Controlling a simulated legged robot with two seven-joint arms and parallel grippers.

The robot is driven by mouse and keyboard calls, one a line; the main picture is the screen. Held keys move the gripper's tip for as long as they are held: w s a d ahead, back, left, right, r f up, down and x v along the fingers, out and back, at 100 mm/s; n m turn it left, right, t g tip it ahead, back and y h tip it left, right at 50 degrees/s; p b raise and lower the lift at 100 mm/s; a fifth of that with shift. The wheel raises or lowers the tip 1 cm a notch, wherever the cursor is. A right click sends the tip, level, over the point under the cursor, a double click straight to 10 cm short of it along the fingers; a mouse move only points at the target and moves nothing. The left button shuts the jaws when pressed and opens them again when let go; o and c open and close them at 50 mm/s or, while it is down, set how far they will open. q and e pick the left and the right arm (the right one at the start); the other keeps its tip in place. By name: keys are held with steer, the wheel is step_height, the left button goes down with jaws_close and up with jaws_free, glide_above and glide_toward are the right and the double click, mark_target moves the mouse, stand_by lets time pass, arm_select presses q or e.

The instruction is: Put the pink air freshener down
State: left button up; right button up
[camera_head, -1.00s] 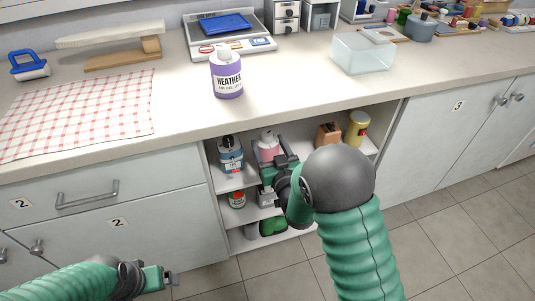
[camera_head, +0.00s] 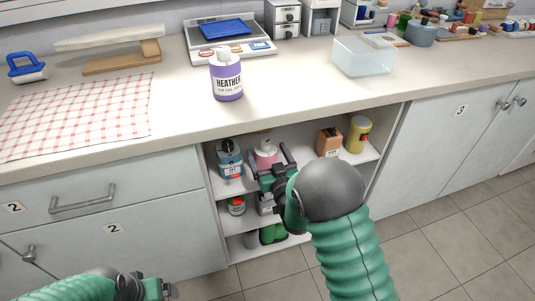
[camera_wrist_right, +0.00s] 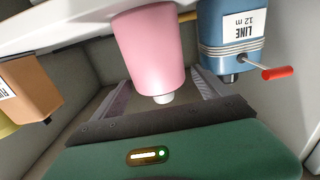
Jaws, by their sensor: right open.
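The pink air freshener (camera_head: 265,154) stands upright on the upper shelf inside the open cabinet, its lower part hidden behind my right gripper. My right gripper (camera_head: 271,166) is open in front of it, with the jaws toward the shelf. In the right wrist view the pink air freshener (camera_wrist_right: 152,52) shows upside down, between and beyond the two spread fingers. I cannot tell whether either finger touches it. My left gripper (camera_head: 163,290) is low at the bottom left, partly cut off, and its jaw opening is unclear.
A blue line bottle (camera_head: 229,160) with a red-tipped rod stands close left of the freshener. A brown box (camera_head: 328,142) and yellow can (camera_head: 357,134) stand at the right. A lower shelf holds small items. The counter (camera_head: 290,95) above overhangs the shelf.

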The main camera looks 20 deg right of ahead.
steer(key=shift+s+r, duration=0.1)
steer(key=s+d+f+g+p, duration=0.1)
steer(key=s+f+g, duration=0.2)
steer(key=s+g, duration=0.4)
steer(key=s+d+f+g+p, duration=0.1)
steer(key=s+f+g, duration=0.2)
steer(key=s, duration=2)
steer(key=g, duration=0.5)
steer(key=shift+s+f+h, duration=0.15)
steer(key=shift+s+h, duration=0.1)
steer(key=shift+h, duration=0.05)
